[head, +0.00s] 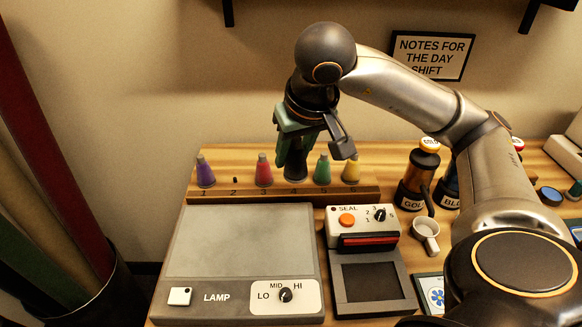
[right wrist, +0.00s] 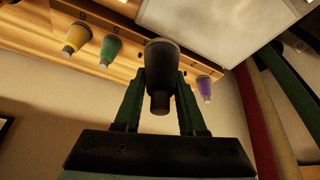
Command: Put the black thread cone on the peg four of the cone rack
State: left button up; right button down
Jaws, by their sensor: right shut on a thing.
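The cone rack (head: 270,194) is a long wooden strip numbered along its front, behind the lamp panel. My right gripper (head: 293,158) points down at position 4. It is shut on the black thread cone (right wrist: 162,60), which sits upright between the fingers in the right wrist view. In the head view the fingers hide most of the cone; its base shows low at position 4, near the level of the other cone bases. I cannot tell whether it touches the rack. Peg two (head: 235,180) is bare. My left gripper is not in view.
Purple (head: 205,174), red (head: 264,173), green (head: 322,172) and yellow (head: 351,172) cones stand at positions 1, 3, 5 and 6, close beside my fingers. In front are a lamp panel (head: 240,240) and a sealer (head: 370,285).

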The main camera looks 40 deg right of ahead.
jog(key=w+d+f, duration=0.3)
jog(key=w+f, duration=0.1)
jog(key=w+d+f+b, duration=0.1)
jog(key=w+d+f, duration=0.3)
jog(key=shift+w, duration=0.15)
jog(key=shift+w+d+f, duration=0.1)
jog(key=shift+d+f, duration=0.05)
jog(key=x, duration=0.3)
jog(key=shift+s+d+f, duration=0.1)
jog(key=shift+s+f, duration=0.15)
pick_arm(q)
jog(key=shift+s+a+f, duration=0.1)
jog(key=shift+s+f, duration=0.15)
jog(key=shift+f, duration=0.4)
pick_arm(e)
jog(key=shift+f, duration=0.3)
pick_arm(q)
jog(key=shift+b, duration=0.35)
pick_arm(e)
jog(key=shift+f, duration=0.1)
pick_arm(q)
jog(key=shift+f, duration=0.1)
pick_arm(e)
jog(key=shift+c, duration=2.4)
grip_release()
